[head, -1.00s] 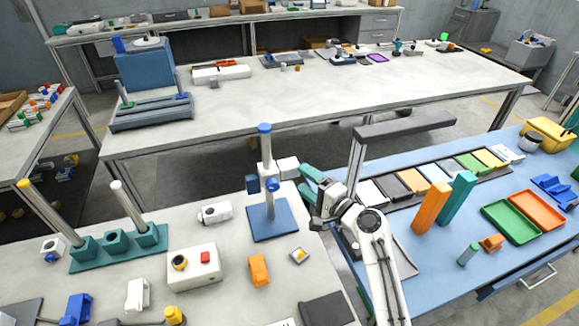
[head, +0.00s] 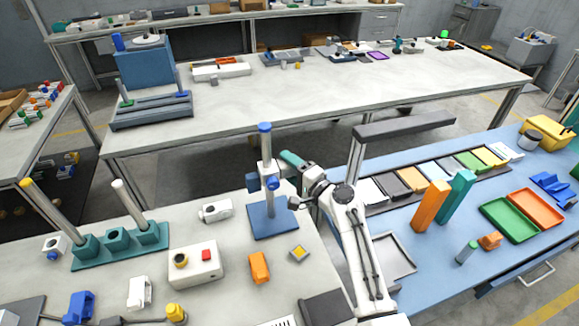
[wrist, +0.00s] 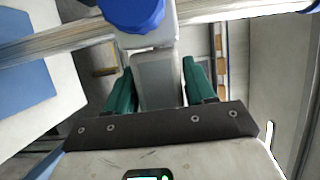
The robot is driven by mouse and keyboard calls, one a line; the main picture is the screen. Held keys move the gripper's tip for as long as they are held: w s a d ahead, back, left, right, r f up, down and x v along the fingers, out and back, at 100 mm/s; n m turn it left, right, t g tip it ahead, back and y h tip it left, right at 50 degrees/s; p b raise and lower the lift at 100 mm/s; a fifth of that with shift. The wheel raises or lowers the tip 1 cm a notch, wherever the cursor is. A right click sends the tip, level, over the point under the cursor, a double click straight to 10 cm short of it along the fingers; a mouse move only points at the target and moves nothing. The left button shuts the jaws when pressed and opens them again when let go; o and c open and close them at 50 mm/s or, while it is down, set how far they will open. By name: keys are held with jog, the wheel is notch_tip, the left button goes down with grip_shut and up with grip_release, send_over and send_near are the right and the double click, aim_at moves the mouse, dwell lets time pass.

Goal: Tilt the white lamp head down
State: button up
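The lamp stand has a blue square base (head: 272,221), an upright grey pole with a blue cap and blue knobs. Its white lamp head (wrist: 158,80) sticks out from the pole at knob height, on the right side in the head view, where my gripper mostly hides it. My gripper (head: 288,165) is at the lamp head. In the wrist view its two green fingers (wrist: 159,75) lie along both sides of the pale block-shaped head, very close to it. Whether they press on it cannot be told. The blue knob (wrist: 133,10) is just beyond.
A white box with a red button (head: 195,266), an orange part (head: 259,267) and a small white cylinder part (head: 215,210) lie on the near table. Orange (head: 430,207) and teal (head: 458,195) blocks stand on the blue table to the right.

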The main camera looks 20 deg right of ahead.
jog(key=c, duration=0.7)
jog(key=shift+o, duration=0.2)
jog(key=shift+f+b, duration=0.35)
jog(key=shift+b, duration=0.9)
jog(key=shift+t+b, duration=0.3)
jog(key=shift+b, duration=0.9)
jog(key=n+t+y+b, duration=0.1)
jog(key=t+b, duration=0.1)
jog(key=b, duration=1.1)
jog(key=shift+n+t+y+b, duration=0.3)
jog(key=shift+n+t+y, duration=0.1)
jog(key=shift+r+b, duration=0.35)
jog(key=shift+b, duration=0.6)
jog(key=o, duration=1)
jog(key=shift+c, duration=0.2)
